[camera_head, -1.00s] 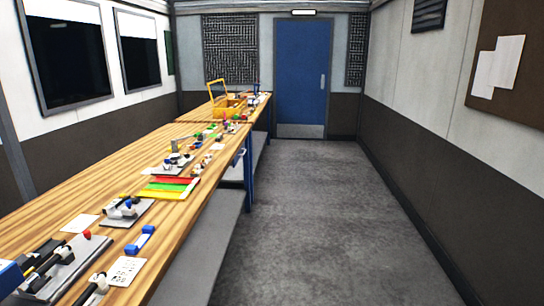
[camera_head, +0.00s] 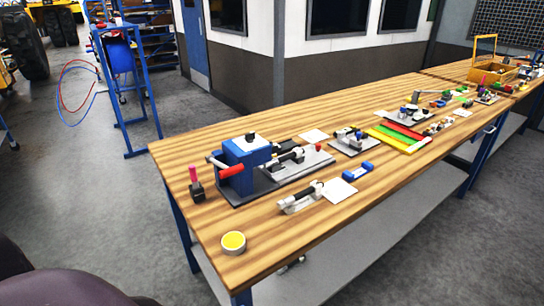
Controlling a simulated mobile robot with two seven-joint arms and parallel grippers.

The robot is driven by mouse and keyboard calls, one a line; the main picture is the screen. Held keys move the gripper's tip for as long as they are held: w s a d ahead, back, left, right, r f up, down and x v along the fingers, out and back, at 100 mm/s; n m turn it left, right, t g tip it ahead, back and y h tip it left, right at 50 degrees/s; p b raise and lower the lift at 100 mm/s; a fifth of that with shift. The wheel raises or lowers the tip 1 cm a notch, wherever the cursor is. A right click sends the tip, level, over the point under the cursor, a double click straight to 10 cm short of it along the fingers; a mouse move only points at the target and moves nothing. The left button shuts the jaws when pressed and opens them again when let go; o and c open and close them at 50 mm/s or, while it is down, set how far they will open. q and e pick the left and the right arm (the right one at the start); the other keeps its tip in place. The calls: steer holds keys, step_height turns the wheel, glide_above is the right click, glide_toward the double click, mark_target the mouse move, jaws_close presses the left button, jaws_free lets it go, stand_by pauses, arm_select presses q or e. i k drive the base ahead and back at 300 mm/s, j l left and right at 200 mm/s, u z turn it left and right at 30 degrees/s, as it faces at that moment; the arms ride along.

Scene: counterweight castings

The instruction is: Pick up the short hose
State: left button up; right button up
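I cannot pick out the short hose with certainty. A short black-and-white piece (camera_head: 300,197) lies near the front edge of the wooden workbench (camera_head: 290,236), and it is too small to identify. A blue block fixture (camera_head: 246,163) with a red handle stands on a dark plate near the bench's left end. A metal plate with black fittings (camera_head: 296,160) extends to its right. Thin red and blue hoses (camera_head: 64,88) loop beside a blue frame (camera_head: 124,95) on the floor at the left. Neither of my grippers is in view.
A yellow-topped round tin (camera_head: 233,242) sits at the bench's near corner. Grey floor (camera_head: 85,195) is clear to the left.

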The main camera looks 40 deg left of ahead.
mark_target(297, 152)
steer(key=u, duration=0.95)
